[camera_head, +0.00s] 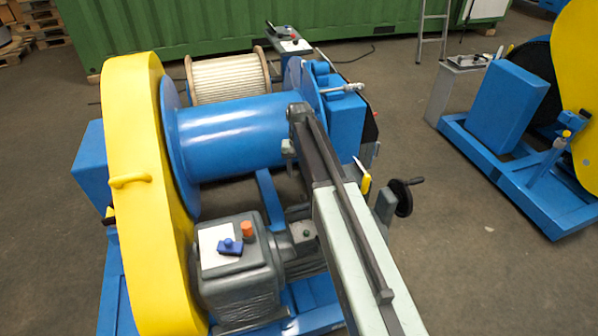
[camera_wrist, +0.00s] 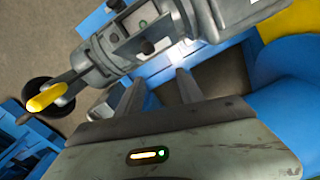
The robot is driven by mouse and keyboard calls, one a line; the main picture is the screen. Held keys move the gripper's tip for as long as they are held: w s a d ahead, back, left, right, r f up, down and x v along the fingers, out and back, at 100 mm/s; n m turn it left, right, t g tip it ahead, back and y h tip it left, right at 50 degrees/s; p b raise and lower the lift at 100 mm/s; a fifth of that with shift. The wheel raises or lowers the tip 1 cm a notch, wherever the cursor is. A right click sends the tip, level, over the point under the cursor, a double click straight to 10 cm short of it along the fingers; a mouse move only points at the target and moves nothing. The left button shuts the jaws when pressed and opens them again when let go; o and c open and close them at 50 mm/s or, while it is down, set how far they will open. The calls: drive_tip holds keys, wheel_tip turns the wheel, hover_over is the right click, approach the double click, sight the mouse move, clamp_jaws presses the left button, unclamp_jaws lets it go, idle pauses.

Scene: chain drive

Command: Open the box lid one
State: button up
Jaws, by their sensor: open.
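My gripper (camera_wrist: 158,82) is open in the wrist view, its two fingers apart with nothing seen between them. Just beyond the fingertips is a grey metal housing (camera_wrist: 112,60) with an open-looking recess on its face and a yellow-handled lever on its left. In the head view, a grey box (camera_head: 238,265) at the machine's front has a pale top plate (camera_head: 216,246), a blue knob (camera_head: 230,247) and an orange knob (camera_head: 247,229). I cannot tell which part is box lid one. My arm hides part of the machine, and contact at the fingertips is unclear.
A tall yellow guard (camera_head: 138,165) and a blue drum (camera_head: 235,135) stand left of my arm. A black handwheel (camera_head: 403,197) is close on its right. A second blue machine (camera_head: 508,105) stands farther right. The floor between the machines is mostly clear.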

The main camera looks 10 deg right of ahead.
drive_tip(key=c, duration=0.3)
drive_tip(key=s, duration=0.1)
drive_tip(key=s+d, duration=0.1)
drive_tip(key=s, duration=0.3)
drive_tip(key=shift+d+f, duration=0.1)
drive_tip(key=shift+d, duration=0.15)
clamp_jaws()
drive_tip(key=s+d+n, duration=0.1)
drive_tip(key=s+d, duration=0.3)
drive_tip(key=s, duration=1.1)
drive_tip(key=shift+s+n, duration=0.25)
drive_tip(key=shift+n, duration=0.15)
